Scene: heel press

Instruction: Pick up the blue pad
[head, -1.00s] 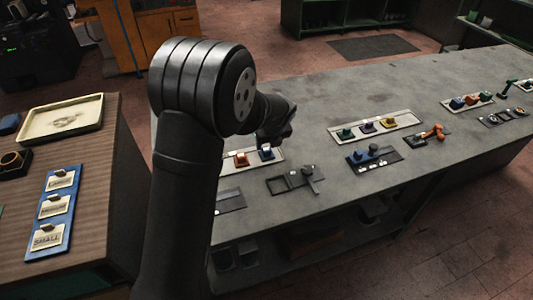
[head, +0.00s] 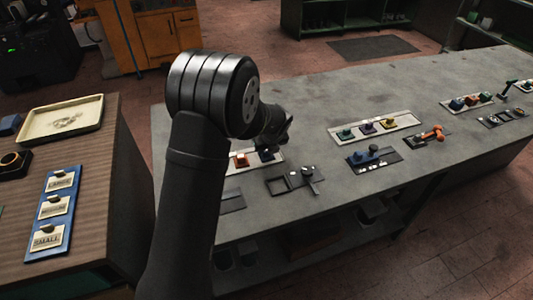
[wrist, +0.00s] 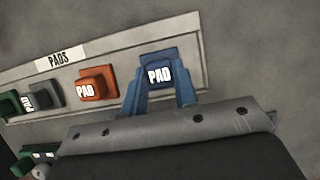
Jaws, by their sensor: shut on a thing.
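The blue pad (wrist: 158,73), with a white PAD label, sits at the right end of the pads tray (wrist: 120,62) in the wrist view. My gripper (wrist: 159,88) is shut on it, with one blue-looking finger on each side. The pad looks to be at its place on the tray; I cannot tell whether it is lifted. In the head view my gripper (head: 272,148) is over the right end of the same tray (head: 277,162), and it largely hides the blue pad.
An orange pad (wrist: 96,84) stands left of the blue one, with a grey pad (wrist: 44,97) further left. A dark slotted fixture (head: 293,181) lies in front of the tray. Bare bench lies behind.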

